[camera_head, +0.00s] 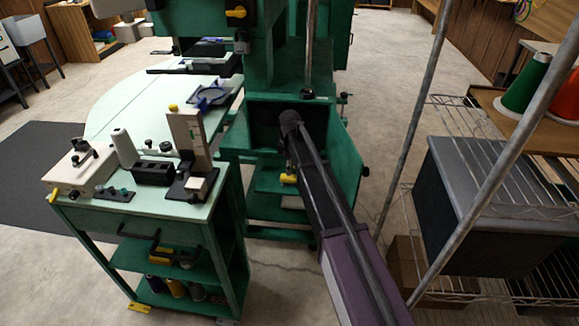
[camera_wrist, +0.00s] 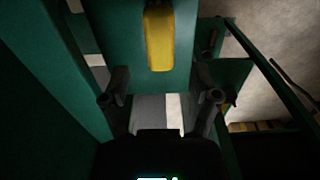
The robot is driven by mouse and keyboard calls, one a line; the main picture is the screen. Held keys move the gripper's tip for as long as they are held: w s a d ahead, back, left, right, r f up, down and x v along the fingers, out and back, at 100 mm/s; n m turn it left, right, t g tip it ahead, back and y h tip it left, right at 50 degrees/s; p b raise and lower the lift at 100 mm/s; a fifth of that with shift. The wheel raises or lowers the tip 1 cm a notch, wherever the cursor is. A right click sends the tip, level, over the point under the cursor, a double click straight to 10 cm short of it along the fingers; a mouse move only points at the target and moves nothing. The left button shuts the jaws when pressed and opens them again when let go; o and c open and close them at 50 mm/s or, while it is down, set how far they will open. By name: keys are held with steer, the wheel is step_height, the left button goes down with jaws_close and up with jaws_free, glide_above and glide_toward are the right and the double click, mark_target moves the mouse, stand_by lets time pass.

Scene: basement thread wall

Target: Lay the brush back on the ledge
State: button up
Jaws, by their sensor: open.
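My gripper (camera_wrist: 160,88) is open in the wrist view, with its two dark fingers apart and nothing clearly held between them. A rounded yellow piece (camera_wrist: 159,38) lies against a green surface (camera_wrist: 120,35) just past the fingertips, roughly centred between them and apart from them. A small yellow piece (camera_head: 288,178) also shows beside my arm in the camera_head view, at the open green compartment (camera_head: 262,125). I cannot tell whether either is the brush, or which green surface is the ledge. My arm largely hides the gripper in the camera_head view.
An open green door (camera_head: 345,165) stands right of my arm. A green cart (camera_head: 150,235) with tools stands at left. A wire rack (camera_head: 462,115) with a dark bin (camera_head: 480,195) is at right. Green walls and a bar flank my gripper closely.

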step_height(320, 180, up, 7)
steer(key=p, duration=0.6)
steer(key=shift+f, duration=0.2)
steer(key=shift+s, duration=0.1)
stand_by(0.5)
